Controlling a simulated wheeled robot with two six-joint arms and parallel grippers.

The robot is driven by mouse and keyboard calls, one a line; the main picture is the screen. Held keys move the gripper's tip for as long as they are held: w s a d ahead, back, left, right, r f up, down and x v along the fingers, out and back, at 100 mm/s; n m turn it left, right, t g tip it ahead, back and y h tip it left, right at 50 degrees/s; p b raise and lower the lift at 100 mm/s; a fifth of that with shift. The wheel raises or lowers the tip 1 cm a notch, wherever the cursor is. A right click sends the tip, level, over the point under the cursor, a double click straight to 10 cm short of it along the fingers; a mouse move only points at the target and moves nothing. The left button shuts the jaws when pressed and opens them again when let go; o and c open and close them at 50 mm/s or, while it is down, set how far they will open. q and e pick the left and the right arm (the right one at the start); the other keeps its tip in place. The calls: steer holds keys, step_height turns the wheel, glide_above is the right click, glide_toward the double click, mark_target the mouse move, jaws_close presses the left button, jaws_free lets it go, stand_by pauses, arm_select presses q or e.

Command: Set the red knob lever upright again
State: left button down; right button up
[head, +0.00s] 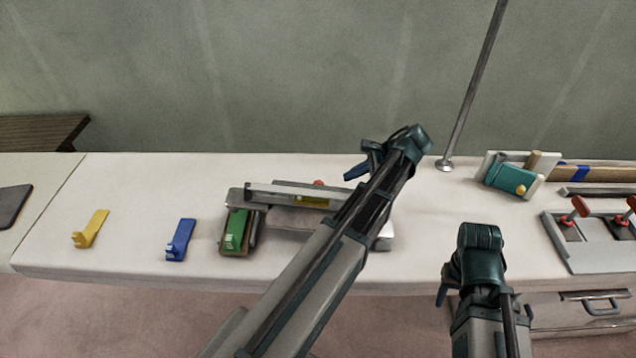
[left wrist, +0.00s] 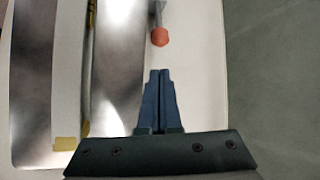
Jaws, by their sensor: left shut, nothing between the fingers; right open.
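A red knob (head: 318,183) shows just behind the long metal bar on the bench, mostly hidden in the head view. In the left wrist view the red-orange knob (left wrist: 160,37) sits at the end of a short grey stem (left wrist: 158,13), beside a shiny metal plate. My left gripper (head: 354,173) reaches over the bench to the right of this knob. In the left wrist view its blue fingers (left wrist: 160,72) are together and empty, just short of the knob and apart from it. My right gripper (head: 445,294) is open and empty at the bench's front edge.
The metal bar with a yellow label (head: 312,199) lies across a grey plate. Green (head: 235,229), blue (head: 180,240) and yellow (head: 90,229) clips lie left. A thin pole (head: 467,95) stands behind. A panel with red-knobbed levers (head: 580,206) and a teal block (head: 511,179) are right.

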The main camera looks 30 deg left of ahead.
arm_select(q)
steer(key=shift+a, duration=0.25)
steer(key=b+x, duration=0.6)
steer(key=x, duration=0.2)
steer(key=shift+s+f, duration=0.1)
steer(key=shift+f, duration=0.1)
steer(key=shift+b+x, duration=0.75)
steer(key=shift+x, duration=0.1)
steer(key=shift+a+r, duration=0.1)
